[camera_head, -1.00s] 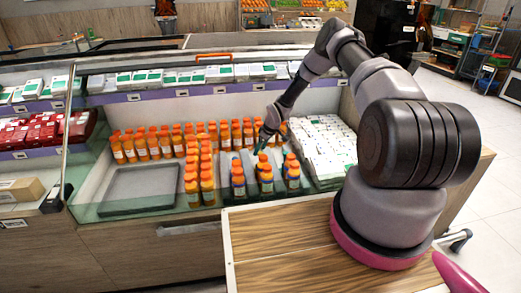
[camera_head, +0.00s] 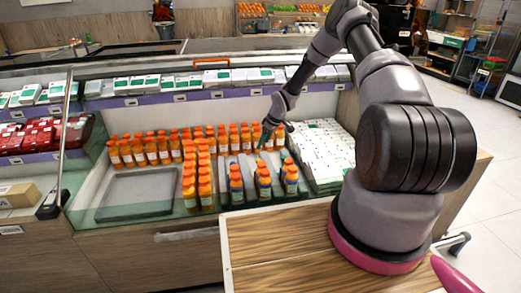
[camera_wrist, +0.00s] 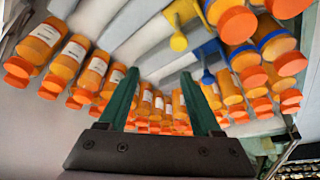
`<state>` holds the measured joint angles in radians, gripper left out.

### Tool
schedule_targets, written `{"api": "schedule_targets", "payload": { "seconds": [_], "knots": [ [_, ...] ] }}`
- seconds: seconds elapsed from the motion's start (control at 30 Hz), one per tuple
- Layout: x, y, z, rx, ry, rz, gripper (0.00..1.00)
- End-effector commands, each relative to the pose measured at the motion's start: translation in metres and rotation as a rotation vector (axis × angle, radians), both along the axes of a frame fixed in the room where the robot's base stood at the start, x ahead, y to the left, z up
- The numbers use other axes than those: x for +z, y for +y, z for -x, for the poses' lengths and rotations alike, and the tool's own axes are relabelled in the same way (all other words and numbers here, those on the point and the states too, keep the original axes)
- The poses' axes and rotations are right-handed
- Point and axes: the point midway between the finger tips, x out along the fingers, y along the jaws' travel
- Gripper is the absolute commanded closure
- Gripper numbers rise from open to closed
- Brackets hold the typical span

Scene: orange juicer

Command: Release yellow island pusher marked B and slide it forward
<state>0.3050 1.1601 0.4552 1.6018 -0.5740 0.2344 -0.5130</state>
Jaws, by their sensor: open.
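The yellow pusher (camera_wrist: 179,41) shows in the wrist view as a yellow knob on a short bar, in a grey lane between bottle rows. A blue pusher (camera_wrist: 207,77) is below and right of it. My gripper (camera_head: 276,134) is over the bottle display in the head view. In the wrist view its two green fingers (camera_wrist: 160,74) are open and empty. The yellow knob appears beyond the fingertips, toward the right one, with no visible contact. No letter B is readable. The yellow pusher cannot be made out in the head view.
Orange-capped bottles (camera_head: 205,180) stand in rows left of my gripper, and bottles with blue bands (camera_head: 264,184) stand below it. White boxes (camera_head: 322,150) fill the right side. A dark empty tray (camera_head: 138,192) lies at left. A wooden counter (camera_head: 280,250) is in front.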

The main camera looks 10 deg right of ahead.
Motion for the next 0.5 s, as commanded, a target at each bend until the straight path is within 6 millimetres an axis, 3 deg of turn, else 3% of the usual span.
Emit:
{"api": "schedule_targets", "payload": {
  "seconds": [0.2, 0.5],
  "knots": [
    [0.022, -0.006, 0.006, 0.000, -0.001, -0.001, 0.34],
    [0.023, -0.006, 0.007, 0.000, 0.001, -0.001, 0.34]
  ]
}}
